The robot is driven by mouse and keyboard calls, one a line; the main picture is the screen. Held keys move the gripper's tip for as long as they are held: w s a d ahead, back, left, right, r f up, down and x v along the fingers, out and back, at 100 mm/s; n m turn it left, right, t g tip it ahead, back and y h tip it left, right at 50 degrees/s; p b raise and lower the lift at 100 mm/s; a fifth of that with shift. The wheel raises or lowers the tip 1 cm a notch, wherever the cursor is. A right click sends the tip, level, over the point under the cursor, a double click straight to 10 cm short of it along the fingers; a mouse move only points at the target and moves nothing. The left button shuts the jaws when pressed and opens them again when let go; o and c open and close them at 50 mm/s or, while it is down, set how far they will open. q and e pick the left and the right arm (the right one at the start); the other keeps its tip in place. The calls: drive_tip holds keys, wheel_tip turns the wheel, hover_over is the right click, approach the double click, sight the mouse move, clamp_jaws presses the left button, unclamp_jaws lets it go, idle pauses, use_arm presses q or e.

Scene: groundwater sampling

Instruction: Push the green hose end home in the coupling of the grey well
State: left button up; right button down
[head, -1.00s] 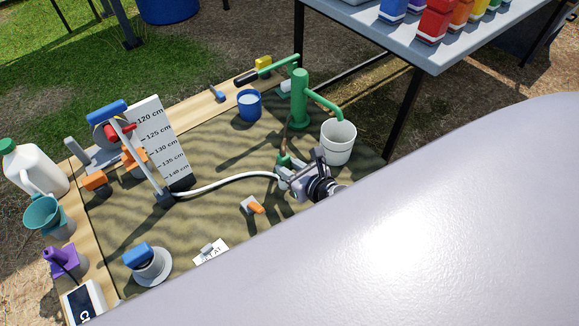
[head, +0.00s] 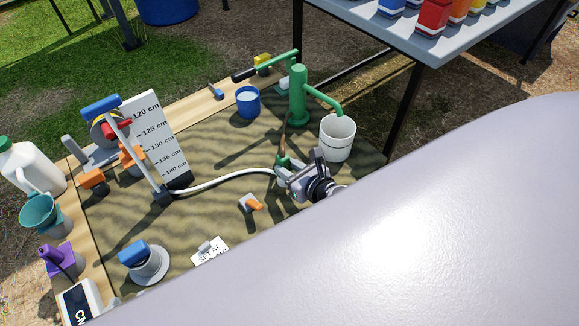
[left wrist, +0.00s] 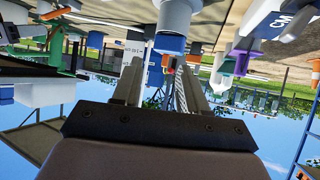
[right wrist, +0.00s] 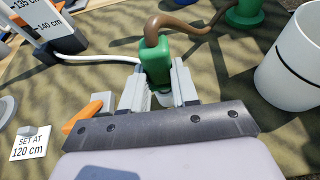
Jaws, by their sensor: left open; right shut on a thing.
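The green hose end (right wrist: 154,64) stands roughly upright between the fingers of my right gripper (right wrist: 157,90), which is shut on it. A brown hose (right wrist: 178,24) curves from its top toward the green pump. In the head view the green hose end (head: 283,161) shows just behind my right gripper (head: 291,175). A pale grey piece (right wrist: 165,99) shows directly below the hose end, probably the coupling; the fingers hide most of it and the depth of seating cannot be told. The grey well itself is not clearly visible. My left gripper (left wrist: 155,85) is open and empty, away from the mat.
A white hose (head: 225,180) runs to near my right gripper. The green pump (head: 299,95) and white bucket (head: 337,138) stand behind it. A grey piece with an orange lever (head: 250,203) and a blue-capped grey piece (head: 145,264) stand on the mat. My arm covers the lower right.

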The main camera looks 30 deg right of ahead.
use_arm(q)
drive_tip(key=shift+d+f+b, duration=0.2)
drive_tip(key=shift+f+b, duration=0.15)
drive_tip(key=shift+f, duration=1.2)
use_arm(e)
drive_tip(key=shift+f, duration=0.9)
use_arm(q)
drive_tip(key=shift+r, duration=0.15)
use_arm(e)
drive_tip(key=shift+r, duration=0.1)
drive_tip(key=shift+r+p, duration=0.55)
drive_tip(key=shift+p, duration=0.25)
drive_tip(key=shift+r+p, duration=1.05)
drive_tip(key=shift+p, duration=0.1)
use_arm(q)
drive_tip(key=r, duration=0.3)
drive_tip(key=shift+a+r, duration=0.2)
drive_tip(key=shift+r, duration=0.05)
use_arm(e)
drive_tip(key=shift+r, duration=0.2)
use_arm(q)
drive_tip(key=shift+r+p, duration=0.35)
drive_tip(key=shift+p, duration=0.15)
use_arm(e)
drive_tip(key=shift+r, duration=0.1)
use_arm(q)
drive_tip(key=shift+f+b, duration=1.15)
use_arm(e)
drive_tip(key=shift+f, duration=1.25)
